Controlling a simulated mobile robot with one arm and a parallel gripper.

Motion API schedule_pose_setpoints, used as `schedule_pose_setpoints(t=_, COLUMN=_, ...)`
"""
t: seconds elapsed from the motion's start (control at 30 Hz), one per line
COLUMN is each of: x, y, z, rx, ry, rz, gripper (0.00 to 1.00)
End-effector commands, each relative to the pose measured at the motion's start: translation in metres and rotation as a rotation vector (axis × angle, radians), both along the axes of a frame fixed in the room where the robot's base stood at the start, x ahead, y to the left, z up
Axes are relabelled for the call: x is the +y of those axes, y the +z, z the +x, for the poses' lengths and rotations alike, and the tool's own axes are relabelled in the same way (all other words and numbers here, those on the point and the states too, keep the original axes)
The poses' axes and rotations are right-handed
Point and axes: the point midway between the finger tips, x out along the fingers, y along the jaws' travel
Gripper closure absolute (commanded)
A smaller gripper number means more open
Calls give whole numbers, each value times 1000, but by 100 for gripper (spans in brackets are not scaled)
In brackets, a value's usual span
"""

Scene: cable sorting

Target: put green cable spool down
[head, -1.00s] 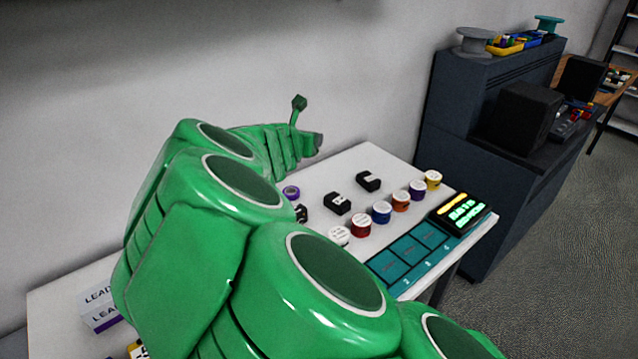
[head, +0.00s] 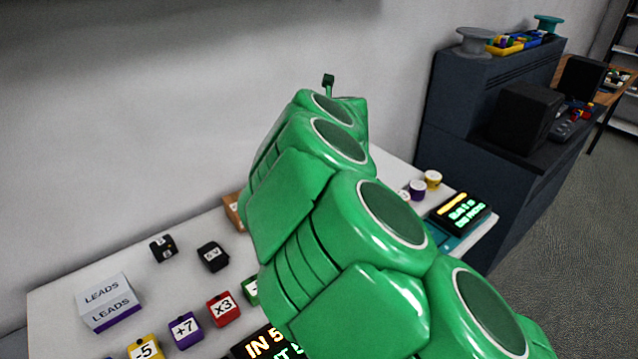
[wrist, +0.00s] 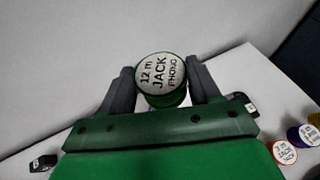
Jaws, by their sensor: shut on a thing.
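The green cable spool (wrist: 162,80) is in the wrist view, its white round label reading "12 m JACK PHONO" facing the camera. My gripper (wrist: 163,76) is shut on it, with one dark finger on each side. The spool shows against the pale wall, and its height over the table cannot be told. In the head view my green arm hides the gripper and the spool.
The white table (head: 60,300) bears a LEADS box (head: 108,300), black blocks (head: 212,256) and numbered blocks such as the red x3 (head: 223,308). Purple (head: 417,190) and yellow (head: 433,180) spools stand by a lit display (head: 460,213). My arm covers the table's middle.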

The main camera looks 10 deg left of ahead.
Motion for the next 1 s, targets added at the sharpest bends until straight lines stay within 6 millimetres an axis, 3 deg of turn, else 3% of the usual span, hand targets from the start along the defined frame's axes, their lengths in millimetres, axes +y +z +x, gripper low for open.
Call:
schedule_pose_setpoints(t=0.3, x=-18, y=-3, z=6, rx=-1, ry=206, rz=2, gripper=72)
schedule_pose_setpoints(t=1.0, x=-49, y=-15, z=-13, rx=0, ry=506, rz=1, gripper=72)
